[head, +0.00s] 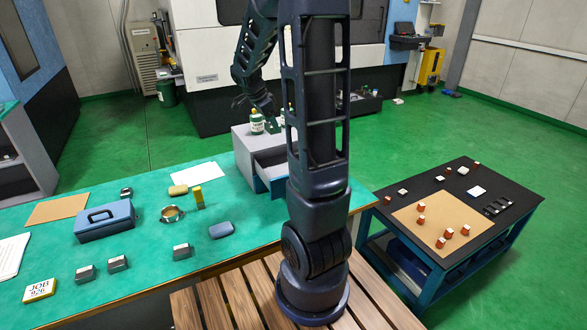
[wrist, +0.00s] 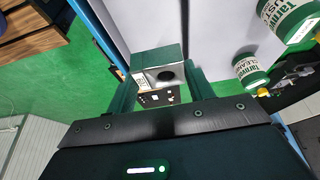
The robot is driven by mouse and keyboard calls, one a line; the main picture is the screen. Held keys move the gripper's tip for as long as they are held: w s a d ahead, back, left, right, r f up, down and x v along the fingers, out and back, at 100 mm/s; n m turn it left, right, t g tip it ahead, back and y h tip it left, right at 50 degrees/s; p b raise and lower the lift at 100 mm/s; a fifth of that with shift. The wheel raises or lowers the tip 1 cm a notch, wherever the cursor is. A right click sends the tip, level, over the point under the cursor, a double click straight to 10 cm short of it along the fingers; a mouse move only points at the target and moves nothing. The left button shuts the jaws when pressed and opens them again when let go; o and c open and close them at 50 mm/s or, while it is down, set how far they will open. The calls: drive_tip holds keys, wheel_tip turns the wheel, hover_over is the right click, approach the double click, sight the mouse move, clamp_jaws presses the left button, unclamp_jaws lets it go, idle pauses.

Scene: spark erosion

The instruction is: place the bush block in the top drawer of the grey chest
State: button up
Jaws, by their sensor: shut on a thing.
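The bush block (wrist: 165,72) is between my gripper's fingers in the wrist view. It has a dark green side, a pale face with a round dark hole, and a dark face with small holes. My gripper (head: 268,120) is shut on it, held high by the grey chest (head: 243,150) in the head view. The chest stands on the green-topped bench, with an open drawer (head: 271,179) pulled out to the front right. My arm hides part of the chest and drawer, so I cannot tell whether the block is exactly over the drawer.
Green-and-white bottles (head: 257,124) stand on the chest top, close to my gripper; one also shows in the wrist view (wrist: 248,70). A dark cart (head: 450,180) stands at right.

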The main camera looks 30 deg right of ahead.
drive_tip(key=shift+s+d+r, duration=0.15)
drive_tip(key=shift+s+d, duration=0.15)
drive_tip(key=shift+s, duration=0.25)
drive_tip(key=shift+s+d+r, duration=0.1)
drive_tip(key=shift+s+d, duration=0.15)
drive_tip(key=shift+s, duration=0.45)
drive_tip(key=shift+s+d+f, duration=0.1)
drive_tip(key=shift+f, duration=0.35)
wheel_tip(320, 180, down, 19)
drive_tip(key=shift+f, duration=0.1)
drive_tip(key=o, duration=1.3)
drive_tip(key=shift+o, duration=0.2)
